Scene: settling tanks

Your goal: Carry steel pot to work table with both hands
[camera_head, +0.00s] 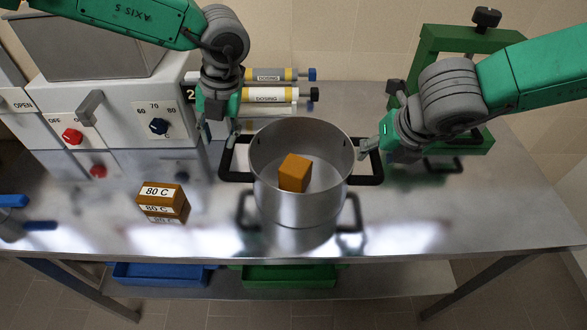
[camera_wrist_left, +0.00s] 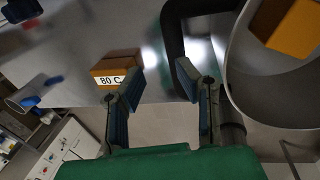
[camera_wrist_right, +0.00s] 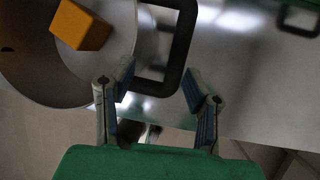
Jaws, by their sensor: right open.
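The steel pot (camera_head: 300,205) stands upright on the shiny steel table (camera_head: 430,225), with an orange-brown block (camera_head: 294,173) inside. Its black left handle (camera_head: 236,178) and right handle (camera_head: 371,181) stick out at the sides. My left gripper (camera_head: 220,137) is just above the left handle. In the left wrist view its fingers (camera_wrist_left: 160,76) are open, with the handle bar (camera_wrist_left: 174,40) close to the right finger. My right gripper (camera_head: 364,148) is at the right handle. In the right wrist view its fingers (camera_wrist_right: 158,76) are apart, with the handle bar (camera_wrist_right: 182,50) showing between them. Contact is unclear.
A block labelled 80 C (camera_head: 162,197) lies left of the pot. A white control unit (camera_head: 125,115) stands at the left, dosing tubes (camera_head: 272,95) behind, and a green frame (camera_head: 430,60) at back right. Blue (camera_head: 160,273) and green (camera_head: 290,275) trays are below.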

